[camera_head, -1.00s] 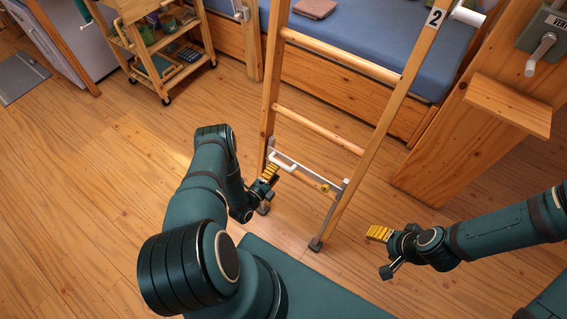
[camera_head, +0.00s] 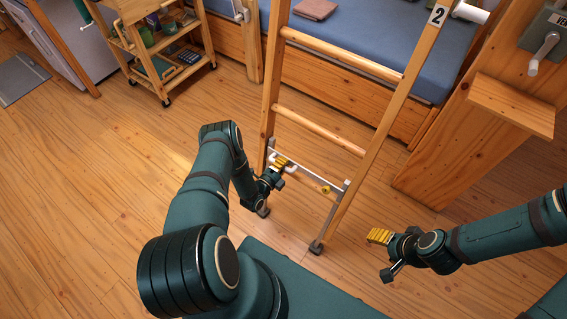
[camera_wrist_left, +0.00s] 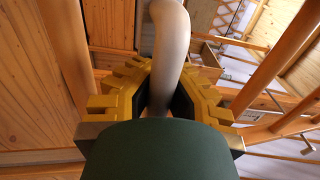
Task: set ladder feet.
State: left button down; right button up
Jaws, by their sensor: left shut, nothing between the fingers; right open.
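The wooden ladder (camera_head: 333,57) stands on the floor, leaning against the blue bunk, with a "2" label near its upper right. Its dark feet, left (camera_head: 263,211) and right (camera_head: 316,247), look to be at floor level. A metal crossbar (camera_head: 313,179) near the bottom carries a white handle (camera_head: 291,169) and a yellow knob (camera_head: 326,190). My left gripper (camera_head: 281,163) is shut at the handle, its yellow fingers overlapping it. In the left wrist view the pale handle (camera_wrist_left: 168,40) runs close along the fingers; contact is unclear. My right gripper (camera_head: 379,236) is open and empty, right of the ladder.
A wooden trolley (camera_head: 160,50) stands at the back left. The blue bunk (camera_head: 345,38) with its wooden side is behind the ladder. A wooden panel with a shelf (camera_head: 512,104) and crank (camera_head: 541,54) is at right. The floor at left (camera_head: 90,190) is clear.

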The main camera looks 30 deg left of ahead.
pick_arm(q)
notch_tip(320, 180, up, 6)
jog(key=w+p, duration=0.1)
jog(key=p, duration=0.3)
jog(key=c, duration=0.9)
grip_release()
jog(key=shift+f, duration=0.3)
jog(key=s, duration=0.8)
jog(key=s+a, duration=0.1)
jog(key=s, duration=0.3)
jog(key=shift+r, duration=0.15)
jog(key=shift+w+d, duration=0.1)
